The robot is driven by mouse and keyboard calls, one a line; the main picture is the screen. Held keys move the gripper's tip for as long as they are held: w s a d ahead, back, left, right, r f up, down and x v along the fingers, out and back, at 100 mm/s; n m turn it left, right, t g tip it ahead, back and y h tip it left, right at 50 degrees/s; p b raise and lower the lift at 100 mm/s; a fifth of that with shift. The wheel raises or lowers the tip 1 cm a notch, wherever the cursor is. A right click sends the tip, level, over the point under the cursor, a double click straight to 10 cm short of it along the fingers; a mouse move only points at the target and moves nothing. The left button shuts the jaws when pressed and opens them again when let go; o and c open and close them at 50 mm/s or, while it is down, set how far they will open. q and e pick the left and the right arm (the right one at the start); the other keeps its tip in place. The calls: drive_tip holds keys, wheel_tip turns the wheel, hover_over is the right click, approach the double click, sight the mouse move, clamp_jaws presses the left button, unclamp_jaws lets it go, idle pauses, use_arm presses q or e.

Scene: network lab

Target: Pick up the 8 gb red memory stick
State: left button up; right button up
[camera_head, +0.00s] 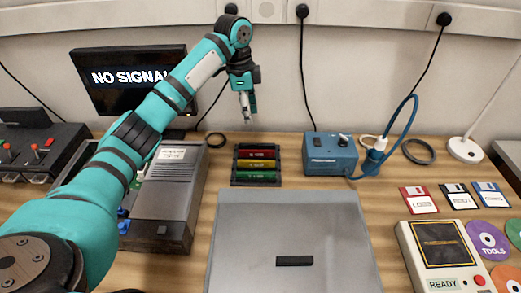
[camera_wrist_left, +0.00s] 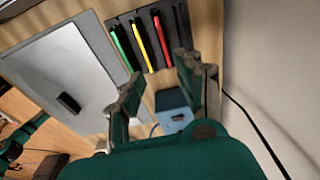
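The red memory stick (camera_head: 257,154) lies in the back slot of a black rack (camera_head: 235,180), with a yellow stick (camera_head: 257,165) and a green stick (camera_head: 257,177) in front of it. Its label is too small to read surely. In the left wrist view the red stick (camera_wrist_left: 161,38) shows beyond the fingers, with the black rack (camera_wrist_left: 118,22) around it. My left gripper (camera_head: 247,112) hangs above and behind the rack, pointing down. In the wrist view its two fingers (camera_wrist_left: 158,72) are apart with nothing between them. My right gripper cannot be made out.
A blue box (camera_head: 330,155) with a cable stands right of the rack. A grey case (camera_head: 170,200) stands left, a monitor (camera_head: 130,80) behind it. A flat grey panel (camera_head: 290,225) with a black bar (camera_head: 294,261) lies in front. Floppy disks (camera_head: 455,197) lie at right.

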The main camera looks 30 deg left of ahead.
use_arm(q)
wheel_tip(320, 180, down, 4)
hover_over(257, 154)
drive_tip(key=a, duration=0.1)
drive_tip(key=f, duration=0.4)
drive_tip(key=shift+s+f, duration=0.25)
drive_tip(key=shift+s, duration=0.15)
drive_tip(key=shift+f, duration=0.5)
drive_tip(key=f, duration=0.3)
drive_tip(key=w+f, duration=0.1)
drive_tip(key=f, duration=0.1)
drive_tip(key=shift+w+d+p, duration=0.1)
drive_tip(key=shift+d+p, duration=0.2)
drive_tip(key=shift+p, duration=0.05)
use_arm(e)
drive_tip(key=shift+w+a+r, duration=0.2)
drive_tip(key=shift+r, duration=0.2)
use_arm(q)
clamp_jaws()
use_arm(e)
drive_tip(key=shift+d, duration=0.15)
